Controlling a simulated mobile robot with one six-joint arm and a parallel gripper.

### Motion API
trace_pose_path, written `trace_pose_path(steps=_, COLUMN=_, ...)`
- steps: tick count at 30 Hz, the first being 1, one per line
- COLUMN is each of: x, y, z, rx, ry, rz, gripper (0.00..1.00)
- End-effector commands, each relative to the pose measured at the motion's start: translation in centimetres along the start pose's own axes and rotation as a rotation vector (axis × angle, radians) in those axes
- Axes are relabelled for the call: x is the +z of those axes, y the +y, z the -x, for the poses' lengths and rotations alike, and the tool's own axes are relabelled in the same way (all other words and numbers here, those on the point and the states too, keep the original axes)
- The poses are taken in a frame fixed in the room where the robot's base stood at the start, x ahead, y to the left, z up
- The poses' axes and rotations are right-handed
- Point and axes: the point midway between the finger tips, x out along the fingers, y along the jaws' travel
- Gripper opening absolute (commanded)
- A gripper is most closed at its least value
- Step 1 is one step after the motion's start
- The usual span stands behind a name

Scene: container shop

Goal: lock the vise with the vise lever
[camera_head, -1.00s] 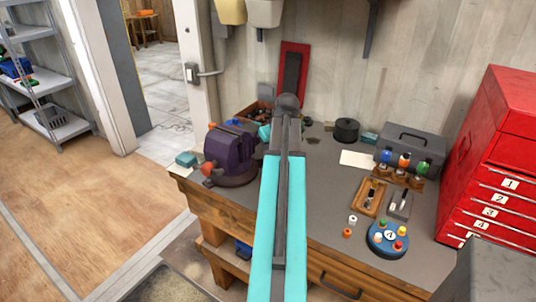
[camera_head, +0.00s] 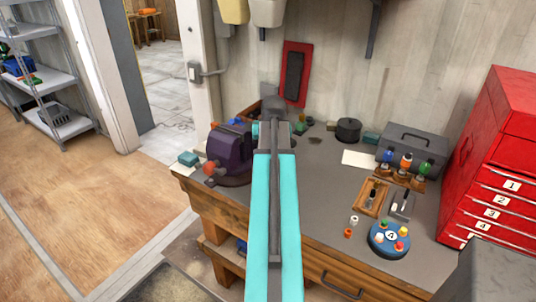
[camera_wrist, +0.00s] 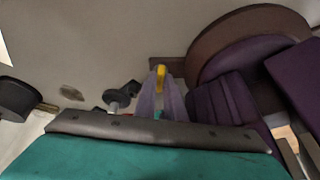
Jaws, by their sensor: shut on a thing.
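The purple vise (camera_head: 229,148) stands at the left end of the bench, with an orange-red knob low on its front left. It also fills the right of the wrist view (camera_wrist: 229,101). My teal arm reaches over the bench to the vise's right side and hides my gripper in the head view. In the wrist view, my gripper (camera_wrist: 160,95) shows two pale fingers close together, beside the vise's ribbed side. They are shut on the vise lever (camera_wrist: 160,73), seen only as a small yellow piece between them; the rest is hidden.
The grey bench (camera_head: 308,200) holds a black pot (camera_head: 348,130), a grey toolbox (camera_head: 412,148), a wooden tray (camera_head: 371,200) and a round blue holder (camera_head: 390,238) to the right. A red drawer cabinet (camera_head: 495,155) stands at far right. The bench's front middle is fairly clear.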

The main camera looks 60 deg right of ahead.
Motion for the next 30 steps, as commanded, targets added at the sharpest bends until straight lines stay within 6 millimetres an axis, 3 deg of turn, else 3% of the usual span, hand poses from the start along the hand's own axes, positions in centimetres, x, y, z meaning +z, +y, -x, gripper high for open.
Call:
trace_pose_path(steps=8, x=0.3, y=0.1, z=0.0, rx=0.002, ry=-0.009, rz=0.0, gripper=0.0)
trace_pose_path(steps=9, x=0.3, y=0.1, z=0.0, rx=0.001, ry=-0.009, rz=0.0, gripper=0.16)
trace_pose_path(steps=12, x=0.3, y=0.1, z=0.0, rx=0.001, ry=-0.007, rz=0.001, gripper=0.28)
trace_pose_path(steps=23, x=0.1, y=0.0, z=0.1, rx=-0.001, ry=-0.003, rz=0.001, gripper=0.28)
trace_pose_path(steps=30, x=0.0, y=0.0, z=1.2, rx=0.0, ry=-0.001, rz=0.001, gripper=0.28)
